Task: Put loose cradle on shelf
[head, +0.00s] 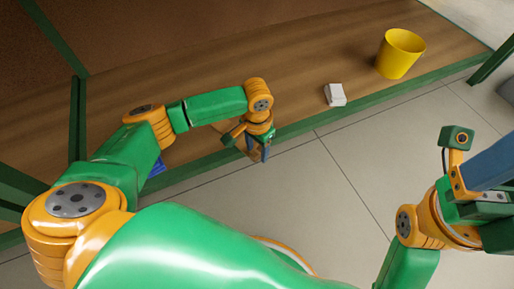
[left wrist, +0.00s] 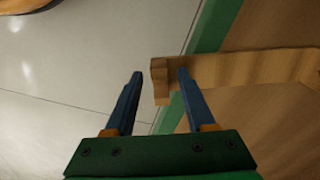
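A light wooden piece, which looks like the cradle (left wrist: 255,66), lies across the green shelf edge in the left wrist view, with a small upright block at its near end. My left gripper (left wrist: 158,100) is open. The right finger overlaps the piece in the picture, and its block end shows between the fingers; I cannot tell whether they touch. In the head view the left gripper (head: 258,155) points down at the front edge of the wooden shelf (head: 300,80), and the arm hides most of the cradle. My right gripper (head: 490,168) is partly cut off at the right edge.
A white block (head: 335,95) and a yellow bucket (head: 399,56) stand on the shelf to the right. A blue thing (head: 157,166) shows partly under my left arm. Green posts (head: 77,120) frame the shelf. The shelf between gripper and white block is clear.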

